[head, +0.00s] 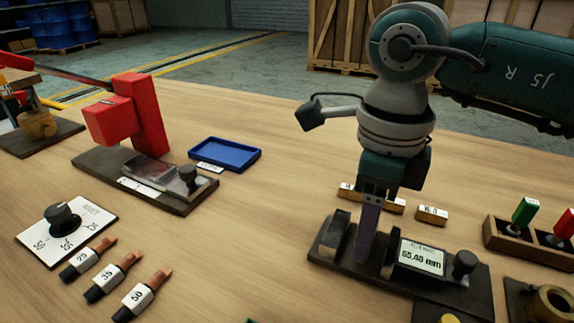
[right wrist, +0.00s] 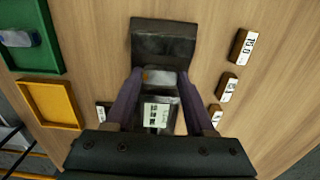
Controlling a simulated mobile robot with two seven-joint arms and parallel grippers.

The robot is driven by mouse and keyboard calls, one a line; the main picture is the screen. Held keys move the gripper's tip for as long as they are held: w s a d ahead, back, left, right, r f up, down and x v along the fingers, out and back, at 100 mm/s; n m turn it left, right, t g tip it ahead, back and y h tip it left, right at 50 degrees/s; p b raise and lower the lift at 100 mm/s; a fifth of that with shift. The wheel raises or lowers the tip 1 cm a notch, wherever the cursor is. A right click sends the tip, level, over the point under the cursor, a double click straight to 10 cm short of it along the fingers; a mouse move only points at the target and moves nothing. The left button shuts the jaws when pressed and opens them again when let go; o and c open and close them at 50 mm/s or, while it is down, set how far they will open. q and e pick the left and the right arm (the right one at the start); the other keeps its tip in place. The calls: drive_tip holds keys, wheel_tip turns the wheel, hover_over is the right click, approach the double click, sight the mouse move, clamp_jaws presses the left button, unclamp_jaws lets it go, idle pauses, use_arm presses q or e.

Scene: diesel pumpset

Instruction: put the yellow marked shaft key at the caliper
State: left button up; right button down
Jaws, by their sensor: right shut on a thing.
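The caliper (head: 340,262) is a dark base with an upright block at its left, a display (head: 420,257) reading about 65.40 mm and a round black knob. My right gripper (head: 368,250) points down between the upright block and the display. In the right wrist view my right gripper (right wrist: 158,88) is shut on a small grey metal piece with an orange-yellow mark, which looks like the shaft key (right wrist: 163,78). The key is beside the caliper's dark block (right wrist: 163,45); whether they touch I cannot tell. Fingers hide the key in the head view. My left gripper is not in view.
Labelled blocks (head: 432,214) lie behind the caliper. A wooden holder (head: 510,240) with green and red handles stands at right. A blue tray (head: 225,155) and red press (head: 140,115) are at left. The wrist view shows a yellow tray (right wrist: 50,102) and green tray (right wrist: 45,58).

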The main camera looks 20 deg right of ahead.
drive_tip(key=shift+f+b, duration=0.3)
drive_tip(key=shift+f, duration=0.05)
drive_tip(key=shift+c, duration=0.9)
unclamp_jaws()
drive_tip(key=shift+r+p, duration=2.95)
drive_tip(key=shift+r, duration=0.65)
drive_tip(key=shift+f, duration=0.1)
